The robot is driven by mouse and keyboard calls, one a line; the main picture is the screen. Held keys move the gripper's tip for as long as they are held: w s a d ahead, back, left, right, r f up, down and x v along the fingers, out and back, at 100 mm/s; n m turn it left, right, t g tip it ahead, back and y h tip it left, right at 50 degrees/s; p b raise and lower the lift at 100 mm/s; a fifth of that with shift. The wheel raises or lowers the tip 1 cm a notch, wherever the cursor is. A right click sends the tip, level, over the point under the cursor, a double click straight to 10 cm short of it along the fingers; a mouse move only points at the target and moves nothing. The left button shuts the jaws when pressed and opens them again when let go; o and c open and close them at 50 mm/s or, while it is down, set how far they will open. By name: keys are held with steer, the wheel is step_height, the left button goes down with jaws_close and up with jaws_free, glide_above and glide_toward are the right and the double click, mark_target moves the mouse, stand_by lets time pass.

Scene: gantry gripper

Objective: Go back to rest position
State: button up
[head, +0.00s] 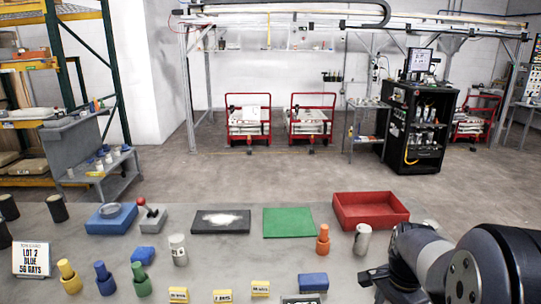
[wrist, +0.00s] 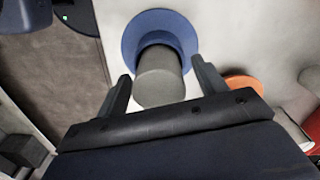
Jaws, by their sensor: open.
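My gripper (head: 372,282) is at the right front of the grey table in the head view, with my arm reaching in from the right edge. In the wrist view my gripper (wrist: 160,67) has its two fingers spread apart. A grey cylinder (wrist: 160,88) with a blue round flange (wrist: 137,37) shows between and beyond the fingers. I see no finger closed on it, and I cannot tell how far below the fingertips it is. An orange round piece (wrist: 245,84) lies to the right of the right finger.
The table holds an orange peg (head: 322,241), a pale cylinder (head: 361,240), a red tray (head: 371,213), a green mat (head: 289,222), a dark mat (head: 221,222) and a blue block (head: 313,282). Several coloured pegs stand at the left front. Open floor lies beyond the table.

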steer(key=shift+r, duration=1.65)
